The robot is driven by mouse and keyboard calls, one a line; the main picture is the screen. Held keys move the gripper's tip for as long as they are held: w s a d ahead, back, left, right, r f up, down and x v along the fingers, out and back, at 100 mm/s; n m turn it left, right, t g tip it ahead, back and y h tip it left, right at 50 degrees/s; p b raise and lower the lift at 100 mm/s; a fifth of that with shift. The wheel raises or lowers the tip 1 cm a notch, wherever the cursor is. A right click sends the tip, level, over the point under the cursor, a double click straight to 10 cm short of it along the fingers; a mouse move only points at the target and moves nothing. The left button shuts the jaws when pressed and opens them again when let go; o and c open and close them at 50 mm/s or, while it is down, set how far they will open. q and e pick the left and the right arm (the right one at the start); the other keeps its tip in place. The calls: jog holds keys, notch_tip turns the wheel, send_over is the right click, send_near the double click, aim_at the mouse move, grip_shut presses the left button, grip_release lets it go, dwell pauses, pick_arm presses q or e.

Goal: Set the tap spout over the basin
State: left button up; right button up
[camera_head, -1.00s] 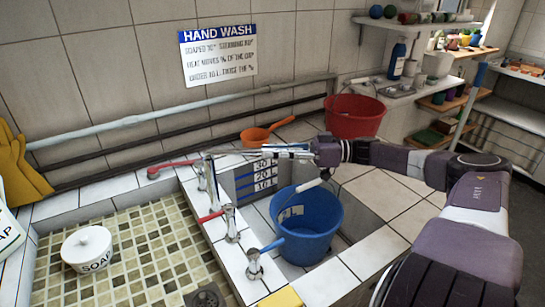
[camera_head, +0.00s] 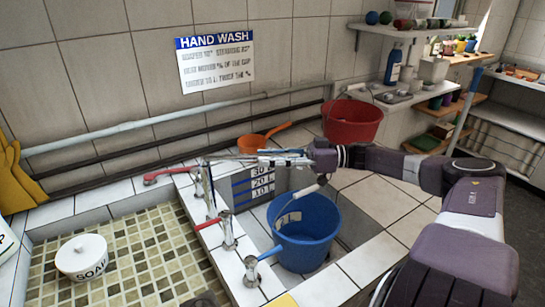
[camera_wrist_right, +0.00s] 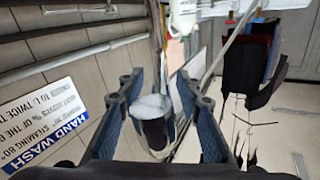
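The tap's upright metal post (camera_head: 198,188) stands on the tiled ledge between the two basins. A thin grey spout (camera_head: 228,157) seems to run from its top toward my right gripper. My right gripper (camera_head: 264,158) reaches in from the right at about the spout's height, above the blue bucket's back side. In the wrist view its two fingers (camera_wrist_right: 163,115) are apart, with a grey cylinder with a pale end (camera_wrist_right: 153,118) between them; gaps show beside it. The mosaic-tiled basin (camera_head: 140,245) lies left of the ledge. My left gripper is out of view.
A blue bucket (camera_head: 305,235) stands in the right-hand basin. Red-lever (camera_head: 225,230) and blue-lever (camera_head: 253,270) taps stand along the ledge. A soap pot (camera_head: 82,258) sits in the left basin. A red bucket (camera_head: 350,122) and orange dipper (camera_head: 260,138) are behind.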

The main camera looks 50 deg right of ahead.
jog(key=shift+v, duration=1.05)
jog(key=v, duration=0.9)
jog(key=shift+s+d, duration=0.25)
jog(key=shift+s, duration=0.1)
jog(key=shift+r, duration=0.1)
